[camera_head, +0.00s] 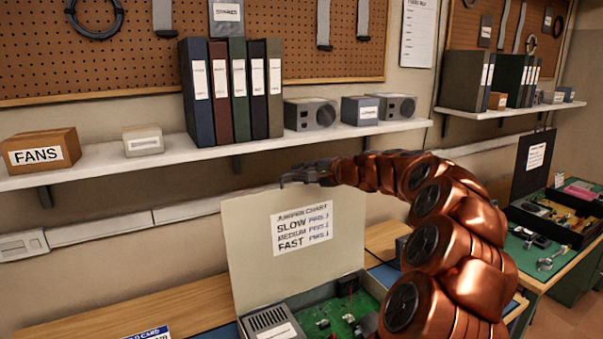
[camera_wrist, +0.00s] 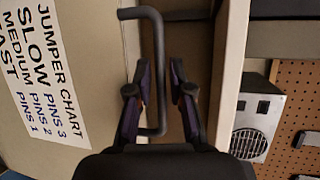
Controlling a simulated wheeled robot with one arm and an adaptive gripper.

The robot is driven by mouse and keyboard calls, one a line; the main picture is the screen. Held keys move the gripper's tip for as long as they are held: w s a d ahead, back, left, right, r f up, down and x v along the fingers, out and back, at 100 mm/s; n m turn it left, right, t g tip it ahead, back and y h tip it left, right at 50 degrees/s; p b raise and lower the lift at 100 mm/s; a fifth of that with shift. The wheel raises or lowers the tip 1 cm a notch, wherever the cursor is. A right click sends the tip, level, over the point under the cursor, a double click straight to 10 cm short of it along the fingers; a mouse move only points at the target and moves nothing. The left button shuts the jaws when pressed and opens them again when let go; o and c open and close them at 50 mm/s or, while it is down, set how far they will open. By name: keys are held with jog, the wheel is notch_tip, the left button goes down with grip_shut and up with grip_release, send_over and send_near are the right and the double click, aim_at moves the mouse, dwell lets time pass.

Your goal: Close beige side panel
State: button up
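The beige side panel (camera_head: 250,235) stands open and upright behind a computer case (camera_head: 372,285) in the head view, with a jumper chart (camera_head: 302,230) on its face. In the wrist view the panel (camera_wrist: 105,35) fills the left side. A dark bent bar handle (camera_wrist: 158,45) shows along the panel's edge there. My gripper (camera_head: 300,174) is at the panel's top edge. In the wrist view its fingers (camera_wrist: 159,80) are apart, with the handle's long bar between them. Gaps show beside the bar; whether either finger touches it is unclear.
A white shelf (camera_head: 105,160) with binders (camera_head: 238,90), a FANS box (camera_head: 40,150) and speaker-like units runs just behind and above my gripper. Green circuit boards (camera_head: 345,318) lie inside the case. A second bench (camera_head: 545,275) with parts stands at the right.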

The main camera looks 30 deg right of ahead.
grip_shut()
jog(key=shift+s, duration=0.1)
dwell(0.5)
